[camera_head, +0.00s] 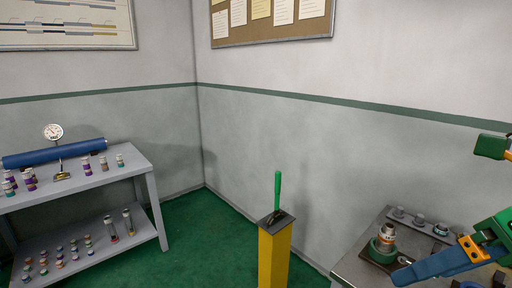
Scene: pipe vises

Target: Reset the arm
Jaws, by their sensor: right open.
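My right gripper (432,278) comes in at the lower right, in front of the grey bench (360,262). Its blue, orange and green parts show, cut by the right frame edge. It is open, with nothing seen in it. It overlaps the near side of the bench in the picture; whether it touches anything there cannot be told. My left gripper is not in view.
A silver-and-green fitting (384,243) and several small grey parts stand on the bench. A yellow post (273,258) with a green handle (278,190) stands mid-frame. A grey shelf (95,188) at left holds a blue pipe (55,153), a gauge (53,132) and several small jars. Green floor lies between.

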